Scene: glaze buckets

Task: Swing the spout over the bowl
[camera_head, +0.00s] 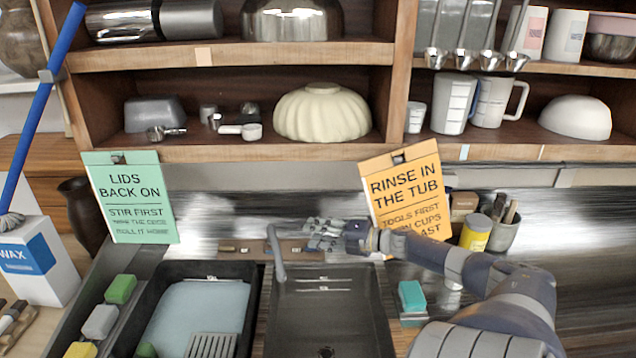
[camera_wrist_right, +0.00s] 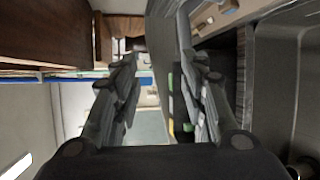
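The grey curved spout (camera_head: 277,252) rises behind the two basins and hangs down at the left back corner of the empty dark basin (camera_head: 328,315), close to the divider. The left basin (camera_head: 255,290) holds pale water and a grey ribbed rack. My right gripper (camera_head: 312,232) is just right of the spout's top, its fingers pointing left. In the right wrist view the two fingers (camera_wrist_right: 160,72) are apart, with a grey upright shape, apparently the spout (camera_wrist_right: 164,40), between them, nearer the right finger. Contact cannot be told. My left gripper is out of view.
An orange sign (camera_head: 405,195) hangs behind my right arm, and a green sign (camera_head: 130,200) hangs at left. Shelves above hold a cream fluted bowl (camera_head: 322,112) and white jugs. A teal sponge (camera_head: 411,296) lies right of the empty basin. A yellow tin (camera_head: 476,233) stands behind the arm.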

